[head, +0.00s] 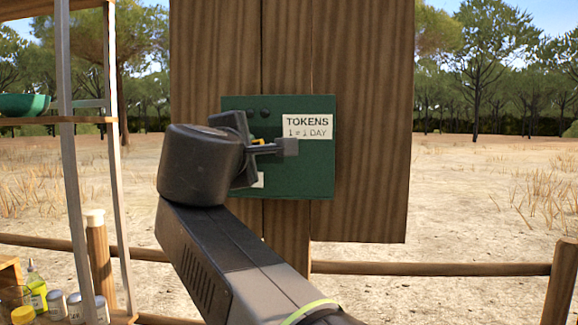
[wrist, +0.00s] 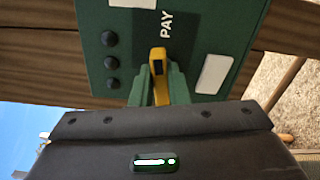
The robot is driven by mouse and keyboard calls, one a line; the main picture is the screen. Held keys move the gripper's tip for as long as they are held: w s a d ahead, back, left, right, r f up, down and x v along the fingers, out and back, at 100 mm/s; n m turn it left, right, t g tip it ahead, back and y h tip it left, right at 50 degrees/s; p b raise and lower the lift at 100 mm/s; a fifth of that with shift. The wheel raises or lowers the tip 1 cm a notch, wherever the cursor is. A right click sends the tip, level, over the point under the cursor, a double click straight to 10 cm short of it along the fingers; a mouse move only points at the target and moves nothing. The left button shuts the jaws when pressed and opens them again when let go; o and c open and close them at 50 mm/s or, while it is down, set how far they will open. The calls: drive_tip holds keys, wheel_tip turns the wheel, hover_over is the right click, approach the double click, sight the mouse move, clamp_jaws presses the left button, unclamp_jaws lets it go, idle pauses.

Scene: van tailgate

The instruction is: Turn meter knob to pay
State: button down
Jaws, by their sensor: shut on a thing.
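The green meter box (head: 312,180) is fixed to a wooden board and carries a "TOKENS 1 = 1 DAY" label. Its yellow knob (wrist: 159,62) has a dark mark at its end and sits beside the white word "PAY" (wrist: 166,24) in the wrist view. My gripper (wrist: 160,84) is shut on the knob, with one finger on each side of it. In the head view my gripper (head: 270,147) covers most of the knob, and only a bit of yellow shows. The "PAY" word is hidden there.
Dark round buttons (wrist: 111,62) line the box near the knob. A wooden board (head: 365,90) backs the box. A shelf rack (head: 88,165) with a green bowl (head: 25,104) and bottles stands at the left. A wooden rail (head: 440,268) runs low across the view.

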drive_tip(key=shift+f+m+b, duration=0.2)
drive_tip(key=shift+m+b, duration=1)
drive_tip(key=shift+m, duration=0.1)
drive_tip(key=shift+r, duration=0.1)
drive_tip(key=c, duration=1.4)
unclamp_jaws()
drive_tip(key=shift+s, duration=0.1)
drive_tip(key=s, duration=1.3)
drive_tip(key=shift+s+a, duration=0.2)
drive_tip(key=shift+s, duration=0.1)
drive_tip(key=shift+w, duration=0.15)
